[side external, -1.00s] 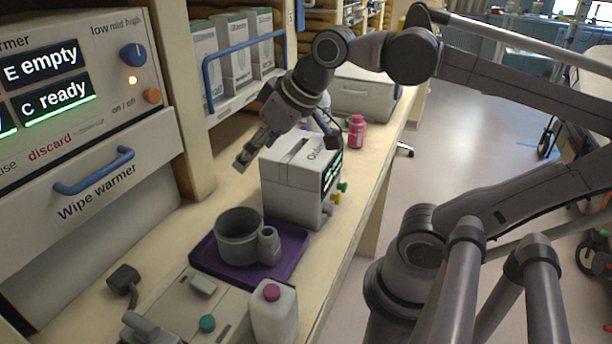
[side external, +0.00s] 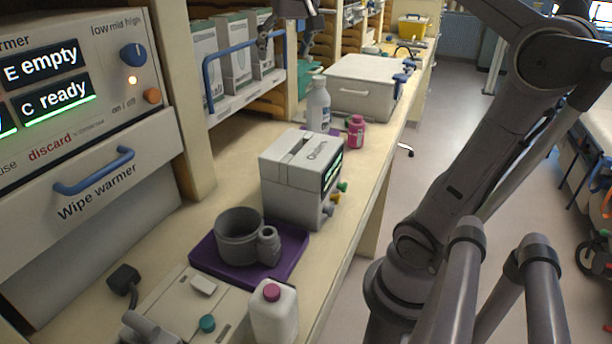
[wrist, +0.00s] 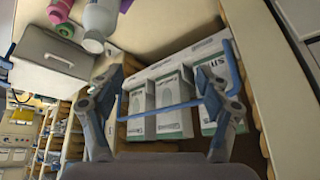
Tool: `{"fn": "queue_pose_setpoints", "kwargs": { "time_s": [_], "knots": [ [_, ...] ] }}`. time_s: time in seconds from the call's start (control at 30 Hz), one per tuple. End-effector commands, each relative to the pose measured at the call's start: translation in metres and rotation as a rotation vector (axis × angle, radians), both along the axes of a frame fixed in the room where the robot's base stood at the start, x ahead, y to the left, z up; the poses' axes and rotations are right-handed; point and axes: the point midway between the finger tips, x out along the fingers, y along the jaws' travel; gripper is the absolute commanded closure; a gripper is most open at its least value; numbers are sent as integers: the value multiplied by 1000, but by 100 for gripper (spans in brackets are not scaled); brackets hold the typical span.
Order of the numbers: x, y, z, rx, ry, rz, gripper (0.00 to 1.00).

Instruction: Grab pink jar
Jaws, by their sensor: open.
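The pink jar (side external: 356,132) stands upright on the counter behind the grey boxy device, just right of a white bottle (side external: 318,106). In the wrist view, a pink item (wrist: 60,9) that looks like the jar is cut off at the top left edge, beside the white bottle (wrist: 101,16). My gripper (side external: 284,44) is raised near the shelf at the top of the side view, mostly cut off, up and left of the jar and apart from it. In the wrist view my gripper (wrist: 165,98) has its fingers spread wide, with nothing held between them.
The grey device (side external: 292,175) stands in front of the jar. A grey case (side external: 362,90) sits behind it. A blue rail (side external: 235,58) fronts the shelf of cartons (side external: 236,50) near my gripper. A purple tray (side external: 275,272) holds a grey mug (side external: 238,240) in the foreground.

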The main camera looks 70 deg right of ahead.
Motion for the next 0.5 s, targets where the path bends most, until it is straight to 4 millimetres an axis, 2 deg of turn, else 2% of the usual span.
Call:
{"fn": "queue_pose_setpoints", "kwargs": {
  "time_s": [0.03, 0.1, 0.2, 0.3, 0.5],
  "knots": [
    [-2, -34, 0, 10, 11, -106, 23],
    [-10, -74, -1, 22, 25, -236, 23],
    [-24, -121, -4, 38, 39, -392, 23],
    [-39, -158, -8, 51, 50, -515, 23],
    [-72, -215, -15, 68, 64, -713, 23]
  ]
}}
